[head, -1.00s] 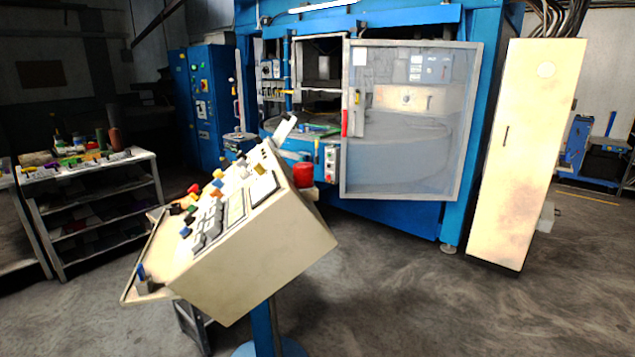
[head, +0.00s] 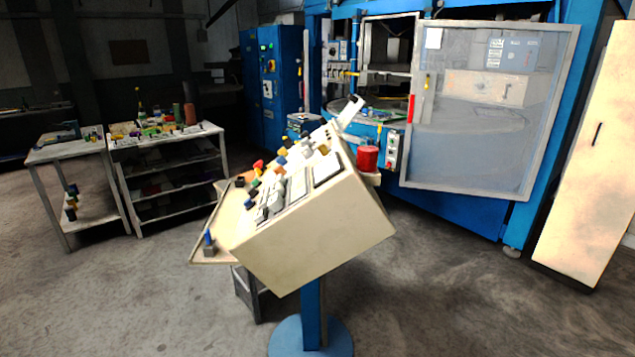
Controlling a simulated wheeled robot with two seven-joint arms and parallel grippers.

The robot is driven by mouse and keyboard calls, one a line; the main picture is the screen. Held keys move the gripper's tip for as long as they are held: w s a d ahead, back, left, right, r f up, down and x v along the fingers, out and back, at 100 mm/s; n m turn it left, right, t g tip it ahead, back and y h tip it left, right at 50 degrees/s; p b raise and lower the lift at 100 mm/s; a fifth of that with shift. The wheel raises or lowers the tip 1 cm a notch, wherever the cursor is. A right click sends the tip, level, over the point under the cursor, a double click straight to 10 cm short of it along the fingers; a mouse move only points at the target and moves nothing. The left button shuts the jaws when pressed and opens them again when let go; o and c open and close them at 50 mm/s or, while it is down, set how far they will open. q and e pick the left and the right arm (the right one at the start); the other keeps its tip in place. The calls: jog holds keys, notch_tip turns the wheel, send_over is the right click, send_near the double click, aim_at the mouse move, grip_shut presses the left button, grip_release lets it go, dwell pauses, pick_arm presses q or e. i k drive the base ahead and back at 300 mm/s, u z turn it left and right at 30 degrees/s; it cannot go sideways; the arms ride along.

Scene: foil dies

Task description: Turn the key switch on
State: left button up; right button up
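A cream control console (head: 312,233) stands on a blue post in the middle of the head view, seen from its side. Its sloped top carries several coloured buttons and knobs (head: 262,170), dark keys and a screen. I cannot tell which of these small parts is the key switch. A red button or cap (head: 367,158) sits at the console's upper right edge. A small blue-topped item (head: 209,240) stands on the console's lower ledge. Neither of my grippers is in view.
A blue machine with a framed clear door (head: 490,110) stands behind the console. A cream cabinet (head: 590,160) is at right. Shelves with coloured items (head: 165,135) and a small table (head: 65,150) are at left. The floor (head: 130,300) in front is clear.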

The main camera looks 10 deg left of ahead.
aim_at(306, 152)
jog(key=k, duration=0.55)
jog(key=u, duration=0.65)
jog(key=i, duration=1.25)
jog(key=z, duration=0.65)
